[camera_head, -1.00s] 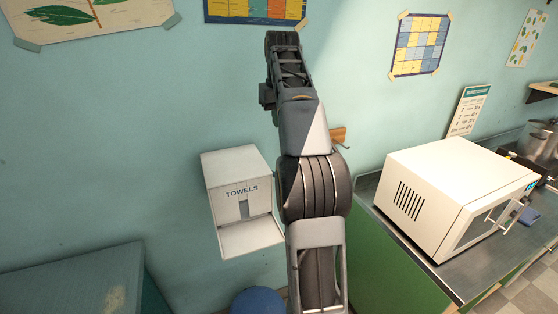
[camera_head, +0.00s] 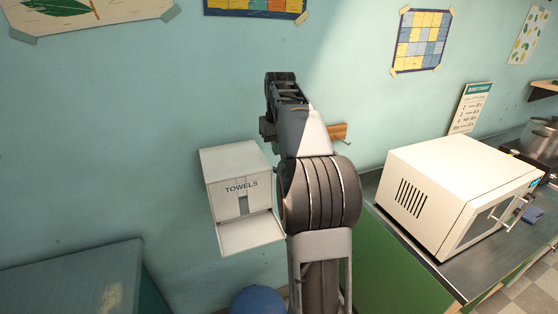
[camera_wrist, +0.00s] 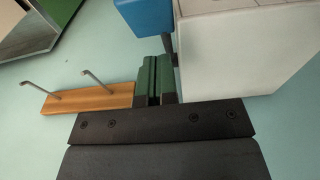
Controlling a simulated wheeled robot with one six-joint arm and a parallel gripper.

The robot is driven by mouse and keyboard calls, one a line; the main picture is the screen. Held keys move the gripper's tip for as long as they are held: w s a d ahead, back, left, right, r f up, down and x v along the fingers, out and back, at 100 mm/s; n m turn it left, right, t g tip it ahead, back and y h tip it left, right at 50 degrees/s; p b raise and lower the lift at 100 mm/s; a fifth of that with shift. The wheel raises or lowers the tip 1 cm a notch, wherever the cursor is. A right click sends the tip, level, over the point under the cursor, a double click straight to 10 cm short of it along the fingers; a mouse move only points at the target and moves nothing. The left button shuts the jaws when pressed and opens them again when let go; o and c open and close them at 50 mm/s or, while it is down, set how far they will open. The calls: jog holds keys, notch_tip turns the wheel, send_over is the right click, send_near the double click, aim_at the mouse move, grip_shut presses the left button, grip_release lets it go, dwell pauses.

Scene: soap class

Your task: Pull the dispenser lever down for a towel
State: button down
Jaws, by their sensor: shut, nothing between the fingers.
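The white towel dispenser (camera_head: 218,170), marked TOWELS, hangs on the wall left of my arm, with an open tray at its front. In the wrist view its pale body (camera_wrist: 245,50) fills the upper right. A blue lever paddle (camera_wrist: 145,17) on a dark stem shows beside the dispenser there; my arm hides it in the head view. My gripper (camera_wrist: 156,62), with green fingers, is shut and empty. Its tips are close to the stem and just below the blue paddle in the wrist picture; I cannot tell whether they touch. The head view does not show the fingers clearly.
A wooden hook rail (camera_wrist: 90,98) with two metal pegs is on the wall just left of the fingers in the wrist view. A white microwave (camera_head: 440,190) stands on the counter at right. A blue rounded object (camera_head: 258,302) is below the dispenser.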

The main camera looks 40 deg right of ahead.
jog(key=shift+s+a+f, duration=0.1)
jog(key=shift+s+f, duration=0.3)
jog(key=shift+f, duration=0.3)
jog(key=shift+s+a+f, duration=0.1)
jog(key=shift+s+f, duration=0.3)
jog(key=shift+f, duration=0.25)
